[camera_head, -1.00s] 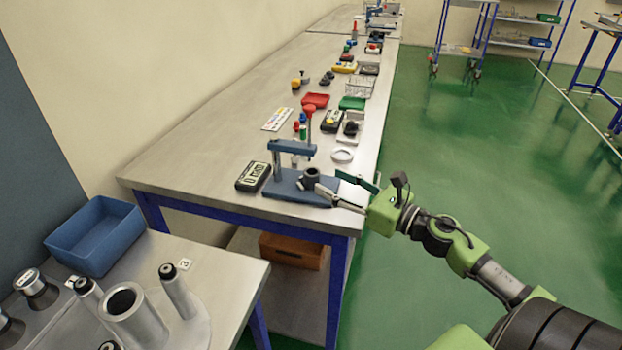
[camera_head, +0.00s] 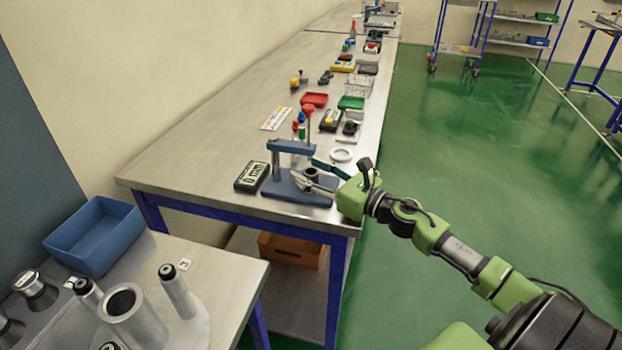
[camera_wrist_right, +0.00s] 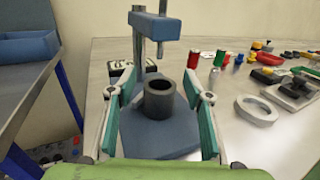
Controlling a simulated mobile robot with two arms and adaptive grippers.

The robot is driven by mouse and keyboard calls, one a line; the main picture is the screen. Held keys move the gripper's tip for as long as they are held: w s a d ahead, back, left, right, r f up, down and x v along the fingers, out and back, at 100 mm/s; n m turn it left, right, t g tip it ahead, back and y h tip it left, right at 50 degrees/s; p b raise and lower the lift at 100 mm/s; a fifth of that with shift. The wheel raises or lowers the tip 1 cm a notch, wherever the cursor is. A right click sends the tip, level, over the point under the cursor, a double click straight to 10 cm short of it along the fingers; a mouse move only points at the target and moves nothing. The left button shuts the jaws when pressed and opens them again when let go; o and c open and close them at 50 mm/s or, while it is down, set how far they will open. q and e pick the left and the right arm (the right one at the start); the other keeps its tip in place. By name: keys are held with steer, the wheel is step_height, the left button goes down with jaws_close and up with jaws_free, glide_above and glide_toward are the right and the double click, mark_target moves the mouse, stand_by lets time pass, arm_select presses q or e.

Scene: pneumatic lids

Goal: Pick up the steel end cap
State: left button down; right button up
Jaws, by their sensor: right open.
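A dark grey, hollow round part, which looks like the steel end cap (camera_wrist_right: 159,98), stands upright on the blue base of a small press. It also shows in the head view (camera_head: 311,173), partly covered by my right gripper. My right gripper (camera_head: 304,170) reaches in from the right at the near end of the long bench. In the right wrist view its fingers (camera_wrist_right: 150,84) are spread apart, one on each side of the cap, with visible gaps between. Nothing is held. My left gripper is in neither view.
The blue press (camera_head: 290,147) has its arm and ram above and behind the cap. A digital gauge (camera_head: 251,177) lies to its left. A pale ring (camera_head: 342,156) and several small parts lie behind. A blue bin (camera_head: 95,236) stands on the nearer table.

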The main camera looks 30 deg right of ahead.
jaws_close()
steer(key=shift+r, duration=0.2)
steer(key=shift+r+p, duration=0.65)
steer(key=shift+s+f, duration=0.15)
steer(key=shift+s, duration=0.1)
steer(key=v, duration=1.7)
steer(key=shift+s+b, duration=0.25)
steer(key=shift+b, duration=0.15)
steer(key=shift+d, duration=0.1)
